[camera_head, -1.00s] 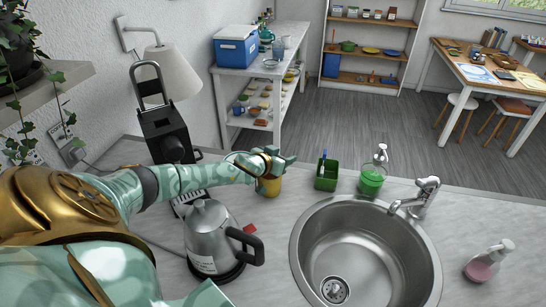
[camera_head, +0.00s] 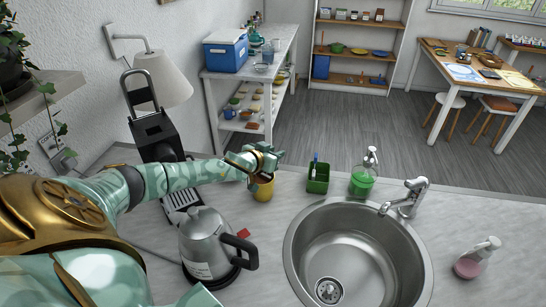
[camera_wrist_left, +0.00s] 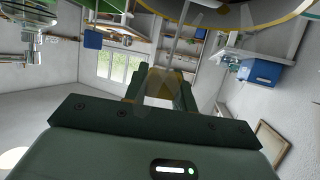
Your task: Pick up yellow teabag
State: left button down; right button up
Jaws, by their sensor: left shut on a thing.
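My left gripper (camera_head: 277,156) is above the yellow cup (camera_head: 262,190) on the counter, with its fingers pointing right. In the left wrist view its fingers (camera_wrist_left: 160,85) are shut on a small pale, see-through thing with a yellow patch, the yellow teabag (camera_wrist_left: 158,90). A thin pale line like a string runs up from it toward a yellow-edged round rim at the top of that view. In the head view the hand hides the teabag. My right gripper is out of view.
A steel kettle (camera_head: 205,245) stands in front of the cup, with a small red thing by its handle. A green caddy (camera_head: 318,180), a green soap bottle (camera_head: 362,183) and the sink (camera_head: 292,245) lie to the right. A black machine (camera_head: 155,135) stands behind left.

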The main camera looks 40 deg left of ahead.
pick_arm(q)
notch_tip(320, 180, up, 18)
jog(key=p, duration=0.6)
jog(key=shift+p, duration=0.4)
jog(key=shift+f, duration=0.1)
